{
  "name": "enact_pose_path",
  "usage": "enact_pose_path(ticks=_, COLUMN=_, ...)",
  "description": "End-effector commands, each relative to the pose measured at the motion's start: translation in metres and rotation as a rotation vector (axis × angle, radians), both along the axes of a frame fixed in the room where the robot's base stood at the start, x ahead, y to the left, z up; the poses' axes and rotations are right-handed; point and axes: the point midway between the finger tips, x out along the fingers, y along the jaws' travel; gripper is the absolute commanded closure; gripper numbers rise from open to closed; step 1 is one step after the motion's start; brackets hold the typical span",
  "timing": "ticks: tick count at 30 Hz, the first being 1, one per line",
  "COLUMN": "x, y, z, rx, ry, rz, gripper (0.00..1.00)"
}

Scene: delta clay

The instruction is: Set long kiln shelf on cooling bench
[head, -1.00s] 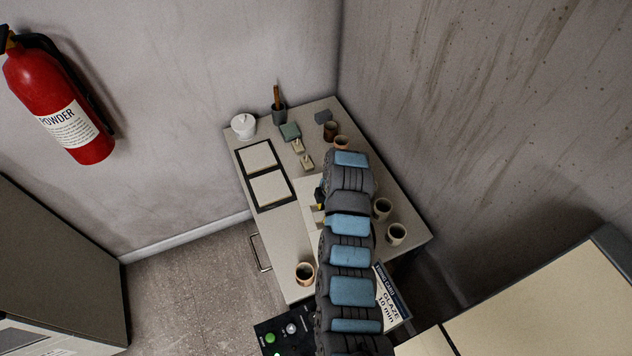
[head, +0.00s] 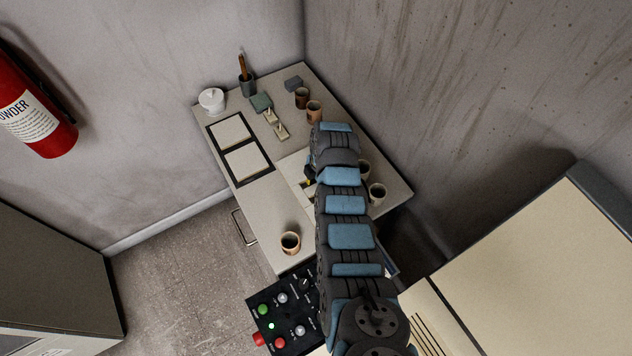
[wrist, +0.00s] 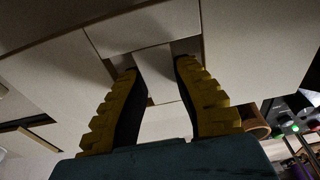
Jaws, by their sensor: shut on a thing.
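My gripper shows in the wrist view (wrist: 157,66), its two yellow-and-black fingers closed on a pale piece (wrist: 155,92) between them. That piece joins or lies against a wider pale slab (wrist: 145,25), which looks like the long kiln shelf. In the head view, a pale slab (head: 291,166) lies at or just above the top of the pale bench (head: 262,208), partly hidden by my arm. I cannot tell whether it touches the bench. My gripper in the head view (head: 309,186) is mostly hidden by my arm.
Two black-framed pale tiles (head: 241,162) lie left of the slab. A cup (head: 290,242) stands at the front, others (head: 377,193) at the right. A white pot (head: 212,100), a brush holder (head: 247,86) and small blocks stand at the back. A control panel (head: 284,318) is in front.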

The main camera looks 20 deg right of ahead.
Motion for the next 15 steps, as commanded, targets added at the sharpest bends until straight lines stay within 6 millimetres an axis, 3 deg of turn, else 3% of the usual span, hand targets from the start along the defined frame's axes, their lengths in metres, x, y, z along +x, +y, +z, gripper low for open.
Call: enact_pose_path(ticks=15, x=0.000, y=0.000, z=-0.014, rx=0.000, ry=0.000, rz=-0.001, gripper=1.00)
